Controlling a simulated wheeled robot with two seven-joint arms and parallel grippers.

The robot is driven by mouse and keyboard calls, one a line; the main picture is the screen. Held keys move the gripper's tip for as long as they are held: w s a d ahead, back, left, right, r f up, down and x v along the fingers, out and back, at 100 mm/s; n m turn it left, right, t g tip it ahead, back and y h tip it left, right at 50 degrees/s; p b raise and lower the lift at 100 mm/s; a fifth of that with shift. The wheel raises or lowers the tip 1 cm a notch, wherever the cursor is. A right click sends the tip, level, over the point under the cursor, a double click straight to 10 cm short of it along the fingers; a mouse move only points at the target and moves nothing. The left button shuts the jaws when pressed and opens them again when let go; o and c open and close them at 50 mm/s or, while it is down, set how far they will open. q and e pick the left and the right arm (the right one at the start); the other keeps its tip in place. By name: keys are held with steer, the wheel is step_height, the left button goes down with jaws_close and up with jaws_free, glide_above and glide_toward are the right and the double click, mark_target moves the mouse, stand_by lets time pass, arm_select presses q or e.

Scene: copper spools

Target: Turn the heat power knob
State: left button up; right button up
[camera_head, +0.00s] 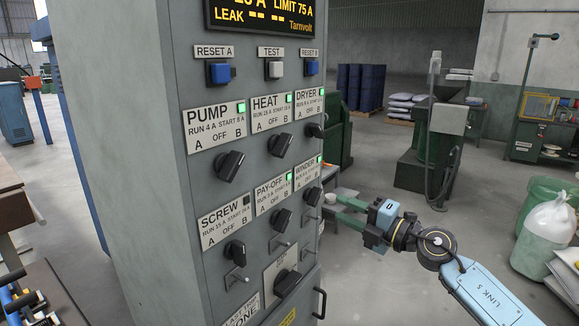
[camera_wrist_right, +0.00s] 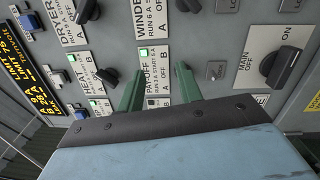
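The heat power knob (camera_head: 281,144) is a black rotary knob under the HEAT label (camera_head: 272,110) on the grey cabinet, in the middle of the upper knob row. Its handle looks tilted and the green lamp by the label is lit. In the wrist view the heat knob (camera_wrist_right: 107,76) is left of the fingers. My right gripper (camera_head: 332,205) has green fingers and is at the cabinet's right side, below and right of the heat knob. In the wrist view its fingers (camera_wrist_right: 160,82) are apart with no object held, around the PAY-OFF label.
Nearby are the pump knob (camera_head: 230,166), dryer knob (camera_head: 316,130), pay-off knob (camera_head: 282,218), winder knob (camera_head: 313,196) and screw knob (camera_head: 235,253). Push buttons (camera_head: 274,69) sit above. A door handle (camera_head: 320,302) sticks out low.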

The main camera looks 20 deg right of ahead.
mark_target(288, 146)
steer(key=s+a+r+n+g, duration=0.1)
steer(key=s+a+r+n, duration=0.1)
steer(key=r+n, duration=0.35)
steer(key=s+a+r+n+g, duration=0.1)
steer(key=s+a+r+n, duration=0.15)
steer(key=r, duration=0.65)
steer(key=shift+y, duration=0.4)
steer(key=p+x, duration=0.2)
steer(key=x, duration=1)
steer(key=shift+w+r+p, duration=0.1)
steer(key=shift+w+p, duration=0.15)
steer(key=shift+p, duration=0.05)
jaws_close()
